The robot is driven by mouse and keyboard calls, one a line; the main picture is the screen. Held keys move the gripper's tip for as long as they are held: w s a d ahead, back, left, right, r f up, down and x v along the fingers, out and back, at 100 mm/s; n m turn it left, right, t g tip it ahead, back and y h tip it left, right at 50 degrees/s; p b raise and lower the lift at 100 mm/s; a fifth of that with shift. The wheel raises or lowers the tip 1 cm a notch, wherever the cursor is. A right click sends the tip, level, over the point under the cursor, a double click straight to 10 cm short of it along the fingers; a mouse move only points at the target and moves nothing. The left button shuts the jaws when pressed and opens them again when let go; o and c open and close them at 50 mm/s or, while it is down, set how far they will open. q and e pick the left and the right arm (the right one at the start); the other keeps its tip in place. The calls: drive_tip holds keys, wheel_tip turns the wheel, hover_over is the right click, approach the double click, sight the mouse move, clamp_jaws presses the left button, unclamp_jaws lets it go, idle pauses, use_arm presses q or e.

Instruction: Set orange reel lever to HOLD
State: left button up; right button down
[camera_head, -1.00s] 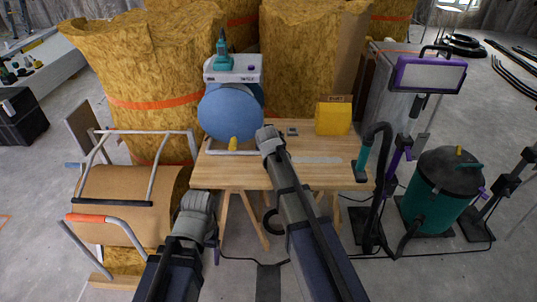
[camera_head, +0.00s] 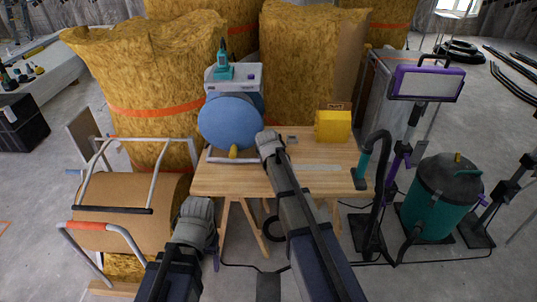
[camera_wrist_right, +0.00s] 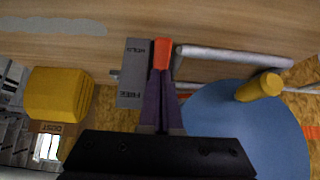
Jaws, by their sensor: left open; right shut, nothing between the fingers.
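In the right wrist view the orange lever tip (camera_wrist_right: 162,52) shows just beyond my right gripper's (camera_wrist_right: 162,72) purple fingers. They are shut and look close against it; contact is unclear, and the lower lever is hidden. The tip is level with the word HOLD on the grey plate (camera_wrist_right: 133,72); FREE is at the plate's other end. The blue reel (camera_wrist_right: 245,125) with a yellow knob (camera_wrist_right: 258,87) is beside them. In the head view the reel (camera_head: 231,122) stands on the table, and my right wrist hides the lever. My left gripper (camera_head: 216,258) is open, low before the table, mostly behind its wrist.
A yellow box (camera_head: 334,126) stands on the wooden table (camera_head: 230,180), right of the reel. A black hose (camera_head: 377,160) rises at the table's right edge, beside a teal vacuum (camera_head: 440,205). A brown roll on a frame (camera_head: 130,212) stands at left.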

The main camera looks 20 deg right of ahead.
drive_tip(key=shift+s+r+p, duration=0.3)
drive_tip(key=shift+r+p, duration=0.5)
drive_tip(key=shift+p, duration=0.05)
drive_tip(key=s+f+p+v, duration=0.1)
drive_tip(key=p+v, duration=0.6)
drive_tip(key=v, duration=0.5)
drive_tip(key=shift+s+a+f, duration=0.35)
